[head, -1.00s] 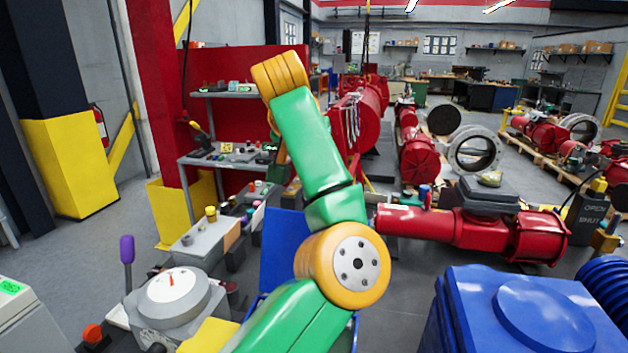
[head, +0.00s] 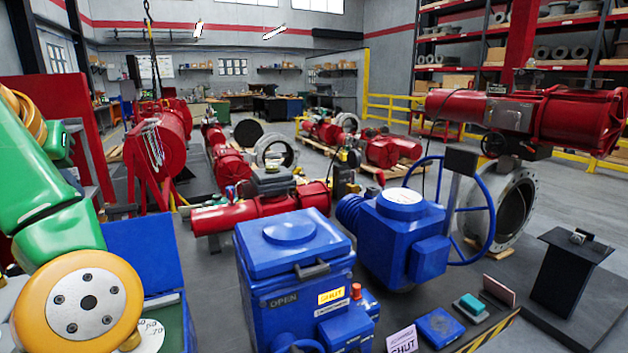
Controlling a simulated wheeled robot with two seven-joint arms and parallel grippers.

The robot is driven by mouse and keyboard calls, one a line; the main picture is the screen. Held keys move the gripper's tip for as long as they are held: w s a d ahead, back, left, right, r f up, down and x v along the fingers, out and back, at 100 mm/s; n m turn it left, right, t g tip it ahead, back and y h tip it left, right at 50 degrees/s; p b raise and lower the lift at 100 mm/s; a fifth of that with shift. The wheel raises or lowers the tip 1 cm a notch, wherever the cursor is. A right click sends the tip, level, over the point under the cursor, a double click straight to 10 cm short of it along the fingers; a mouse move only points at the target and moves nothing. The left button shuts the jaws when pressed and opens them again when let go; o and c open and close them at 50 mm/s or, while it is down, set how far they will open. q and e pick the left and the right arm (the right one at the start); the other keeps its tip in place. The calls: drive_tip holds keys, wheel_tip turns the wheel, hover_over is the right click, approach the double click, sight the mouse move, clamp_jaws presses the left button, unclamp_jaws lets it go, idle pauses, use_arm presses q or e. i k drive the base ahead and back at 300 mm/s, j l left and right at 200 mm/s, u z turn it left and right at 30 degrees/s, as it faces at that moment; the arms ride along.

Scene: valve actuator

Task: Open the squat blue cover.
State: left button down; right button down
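A squat blue cover (head: 270,262) with a raised round disc on top sits flat and closed on a blue housing (head: 268,315) at the front middle. A dark handle (head: 312,270) is at the cover's front right edge. The housing's front carries the word OPEN and a yellow SHUT label (head: 331,295). My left arm, green and orange, stands at the left edge, apart from the cover. Its gripper does not show, and my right gripper is also out of view.
A blue actuator (head: 395,235) with a handwheel (head: 487,205) stands right of the housing. A blue panel (head: 143,252) stands upright between my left arm and the housing. A low bench with a blue box (head: 439,327) is at the front right. A red pipe body (head: 240,211) lies behind.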

sight(148, 243)
drive_tip(key=k+l, duration=0.7)
drive_tip(key=k, duration=0.15)
